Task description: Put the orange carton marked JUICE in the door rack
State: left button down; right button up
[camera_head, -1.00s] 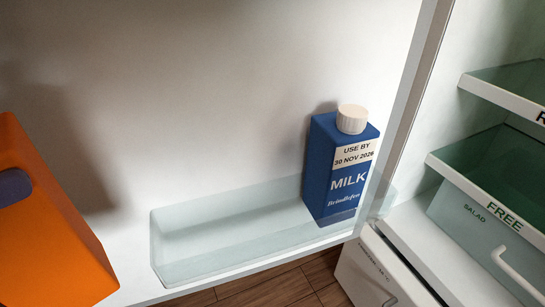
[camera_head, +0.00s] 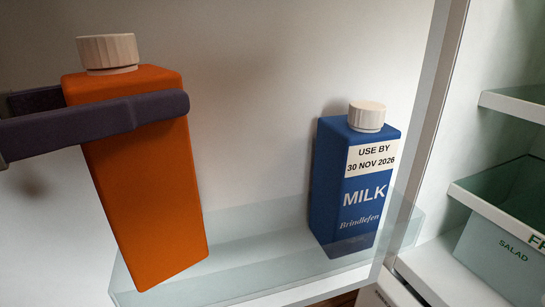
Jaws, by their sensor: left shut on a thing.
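An orange carton (camera_head: 150,205) with a ridged pale cap stands nearly upright, slightly tilted, at the left in the head view. No JUICE lettering shows on the faces turned to me. My left gripper (camera_head: 125,108) comes in from the left and is shut on the carton near its top, one finger across its front. The carton's lower end overlaps the left part of the clear door rack (camera_head: 265,275); I cannot tell whether it is inside or in front of it. My right gripper is not in view.
A blue MILK carton (camera_head: 335,195) with a use-by label stands in the right end of the rack. The rack between the cartons is free. Fridge shelves (camera_head: 510,105) and a SALAD drawer (camera_head: 500,262) are at the right.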

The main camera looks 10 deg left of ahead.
pick_arm(q)
jog(key=x, duration=0.7)
notch_tip(320, 180, down, 7)
jog(key=b, duration=0.5)
jog(key=shift+d+r, duration=0.15)
jog(key=shift+d, duration=0.1)
jog(key=shift+w, duration=0.15)
grip_release()
